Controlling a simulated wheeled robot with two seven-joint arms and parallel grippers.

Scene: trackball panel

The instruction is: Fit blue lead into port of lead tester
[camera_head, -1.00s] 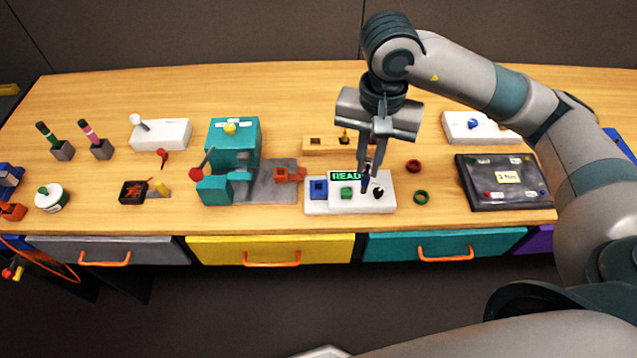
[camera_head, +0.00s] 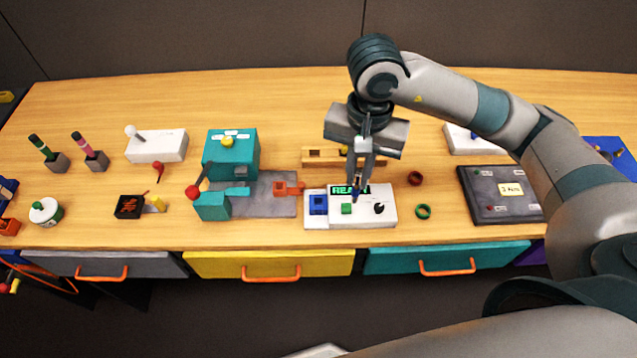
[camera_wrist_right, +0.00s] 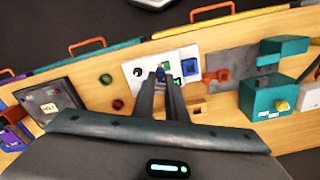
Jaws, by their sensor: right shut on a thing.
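The lead tester (camera_head: 334,221) is a white box with a lit green display, a blue port block (camera_head: 318,204) at its left, a green button (camera_head: 346,209) and a black knob. It also shows in the right wrist view (camera_wrist_right: 131,73). My right gripper (camera_head: 359,180) points down over the tester, in front of the display. It is shut on the small dark blue lead (camera_head: 356,194), right of the port block and apart from it in the picture. In the wrist view the lead (camera_wrist_right: 160,72) shows at the fingertips, beside the port block (camera_wrist_right: 189,67). My left gripper is not in view.
A teal machine on a grey base (camera_head: 268,205) with an orange clamp (camera_head: 289,188) stands left of the tester. A wooden block (camera_head: 318,156) lies behind it. Red (camera_head: 415,178) and green rings (camera_head: 423,212) and a dark panel (camera_head: 497,213) are to the right.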

